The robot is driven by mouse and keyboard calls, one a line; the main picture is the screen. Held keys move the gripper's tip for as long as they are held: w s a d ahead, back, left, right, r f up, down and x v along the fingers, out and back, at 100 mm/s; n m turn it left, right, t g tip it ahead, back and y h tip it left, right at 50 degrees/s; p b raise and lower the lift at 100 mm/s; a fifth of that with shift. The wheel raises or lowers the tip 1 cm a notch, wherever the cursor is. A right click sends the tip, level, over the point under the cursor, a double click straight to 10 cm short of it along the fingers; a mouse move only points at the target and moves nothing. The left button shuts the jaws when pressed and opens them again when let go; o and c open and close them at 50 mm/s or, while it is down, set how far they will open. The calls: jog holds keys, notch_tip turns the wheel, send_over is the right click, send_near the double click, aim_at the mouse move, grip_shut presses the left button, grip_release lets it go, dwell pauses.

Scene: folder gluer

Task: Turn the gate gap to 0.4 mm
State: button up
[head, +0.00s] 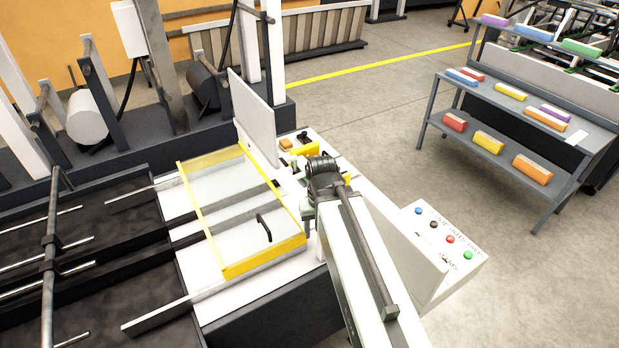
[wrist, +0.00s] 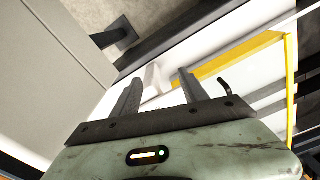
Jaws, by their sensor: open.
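My gripper (wrist: 160,80) is open in the wrist view, with its two dark fingers apart. A pale upright piece (wrist: 154,79) shows between and beyond the fingertips; I cannot tell whether it is touched or what it is. In the head view my arm reaches over the white machine deck, and its wrist hides part of a small cluster of yellow and black parts (head: 304,149) behind the clear guard. I cannot make out a gate gap knob or scale in either view, so its setting is not readable.
A clear guard with a yellow frame (head: 222,270) and black handle lies left of my arm. A white upright panel (head: 252,118) stands behind it. A control box (head: 440,282) with coloured buttons is at right. A shelf (head: 552,128) with coloured blocks stands beyond open floor.

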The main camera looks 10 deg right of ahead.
jog(key=w+r+m+p, duration=0.2)
jog(key=w+r+p, duration=0.2)
jog(key=r+p, duration=0.4)
jog(key=w+m, duration=0.3)
jog(key=m, duration=0.1)
jog(key=w+m+b, duration=0.1)
jog(key=w+m, duration=0.2)
jog(key=w+m+b, duration=0.1)
jog(key=w+m, duration=0.2)
jog(key=m, duration=0.1)
jog(key=shift+w+r+m, duration=0.15)
jog(key=shift+r+m, duration=0.1)
jog(key=shift+m, duration=0.05)
jog(key=shift+w+m, duration=0.1)
jog(key=shift+m, duration=0.2)
notch_tip(320, 180, down, 8)
jog(key=b, duration=0.8)
jog(key=shift+r, duration=0.1)
